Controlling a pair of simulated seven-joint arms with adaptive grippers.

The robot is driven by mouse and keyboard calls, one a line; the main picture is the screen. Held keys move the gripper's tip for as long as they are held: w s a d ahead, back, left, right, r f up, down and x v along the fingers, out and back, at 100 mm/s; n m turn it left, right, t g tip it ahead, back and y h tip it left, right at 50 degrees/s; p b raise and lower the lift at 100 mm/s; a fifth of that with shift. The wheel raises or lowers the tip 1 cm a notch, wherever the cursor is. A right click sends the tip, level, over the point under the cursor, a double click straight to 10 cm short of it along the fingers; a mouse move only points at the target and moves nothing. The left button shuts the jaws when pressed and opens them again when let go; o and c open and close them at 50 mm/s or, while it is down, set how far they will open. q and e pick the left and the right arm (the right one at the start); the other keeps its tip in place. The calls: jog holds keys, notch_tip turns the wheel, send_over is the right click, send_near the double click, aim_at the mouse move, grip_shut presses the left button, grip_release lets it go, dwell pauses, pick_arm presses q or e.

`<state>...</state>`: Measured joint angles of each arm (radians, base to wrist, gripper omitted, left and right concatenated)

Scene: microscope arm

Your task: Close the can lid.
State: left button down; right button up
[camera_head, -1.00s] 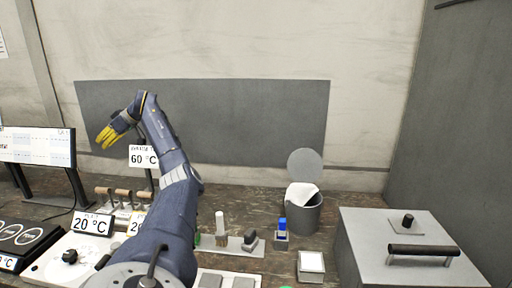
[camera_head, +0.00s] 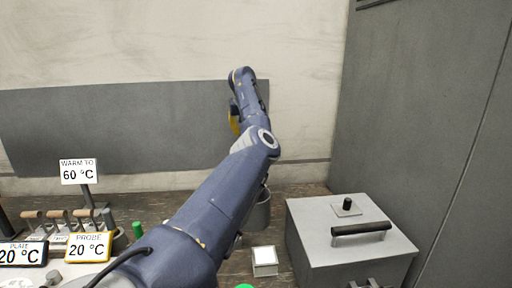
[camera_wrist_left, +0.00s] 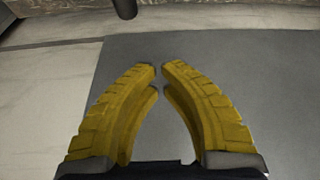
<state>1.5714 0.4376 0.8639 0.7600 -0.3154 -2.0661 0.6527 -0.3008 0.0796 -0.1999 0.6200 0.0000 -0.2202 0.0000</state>
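The can (camera_head: 261,212) is a dark grey cylinder on the bench. In the head view my left arm covers most of it, and its lid is hidden. My left gripper (camera_head: 234,120) has yellow fingers and is near the wall, above and a little left of the can, mostly hidden behind my own wrist. In the left wrist view the gripper's fingertips (camera_wrist_left: 160,70) are close together with a narrow gap and nothing between them. A dark rounded thing (camera_wrist_left: 125,8) shows at the top edge there; I cannot tell what it is. My right gripper is not in view.
A grey box (camera_head: 350,245) with a black handle stands right of the can. A small white-topped block (camera_head: 264,260) sits in front of the can. Signs (camera_head: 79,171) and wooden-handled tools (camera_head: 57,217) stand at the left. A grey panel (camera_head: 100,130) covers the wall behind.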

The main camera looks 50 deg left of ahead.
pick_arm(q)
notch_tip(320, 180, down, 7)
jog(key=w+d, duration=0.2)
jog(key=shift+w+d+m, duration=0.2)
jog(key=shift+d+m, duration=0.1)
jog(key=shift+m, duration=0.1)
dwell(1.0)
jog(key=shift+d+r, duration=0.1)
dwell(0.4)
